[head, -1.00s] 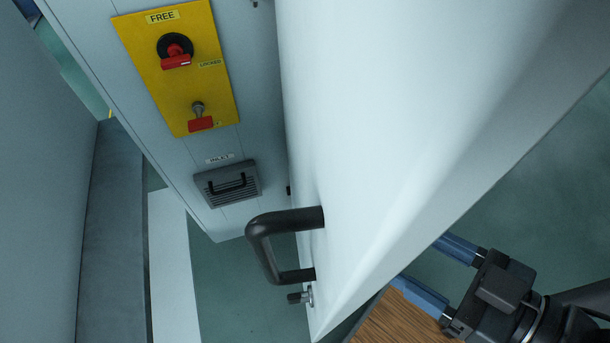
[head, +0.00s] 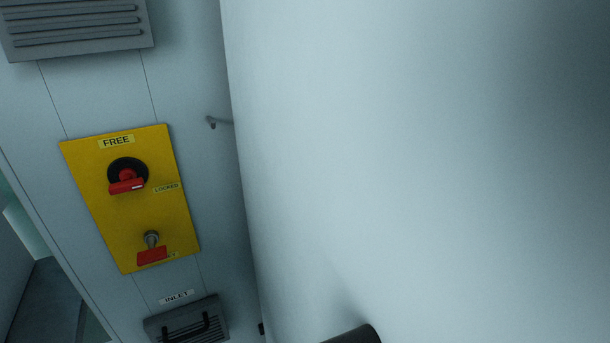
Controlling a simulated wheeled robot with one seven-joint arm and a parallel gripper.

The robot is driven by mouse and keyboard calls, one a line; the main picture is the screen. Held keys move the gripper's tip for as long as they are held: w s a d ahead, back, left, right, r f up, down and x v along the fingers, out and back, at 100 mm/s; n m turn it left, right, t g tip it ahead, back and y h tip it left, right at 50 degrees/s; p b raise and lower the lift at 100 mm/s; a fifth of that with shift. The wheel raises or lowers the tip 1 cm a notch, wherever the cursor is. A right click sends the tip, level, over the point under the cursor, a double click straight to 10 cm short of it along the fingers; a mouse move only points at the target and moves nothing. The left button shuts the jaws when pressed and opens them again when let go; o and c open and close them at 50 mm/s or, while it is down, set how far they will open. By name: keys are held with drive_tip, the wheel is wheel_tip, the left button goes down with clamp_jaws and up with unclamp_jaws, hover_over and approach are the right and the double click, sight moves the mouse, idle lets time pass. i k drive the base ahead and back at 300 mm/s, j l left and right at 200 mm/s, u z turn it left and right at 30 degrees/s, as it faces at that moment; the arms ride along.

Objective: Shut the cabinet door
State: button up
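The cabinet door (head: 420,160) is a large pale panel that fills the right and middle of the head view. It stands out from the cabinet front (head: 90,90), so it is open. The top of its black handle (head: 355,335) just shows at the bottom edge; the rest is cut off. My gripper is not in the view.
A small hook (head: 213,122) sits near the door.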

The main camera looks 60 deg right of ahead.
sight(412, 170)
drive_tip(key=k+j, duration=0.1)
drive_tip(key=j, duration=0.25)
drive_tip(key=k+j+z, duration=0.1)
drive_tip(key=j, duration=1.05)
drive_tip(key=k+j+u, duration=0.15)
drive_tip(key=j, duration=0.6)
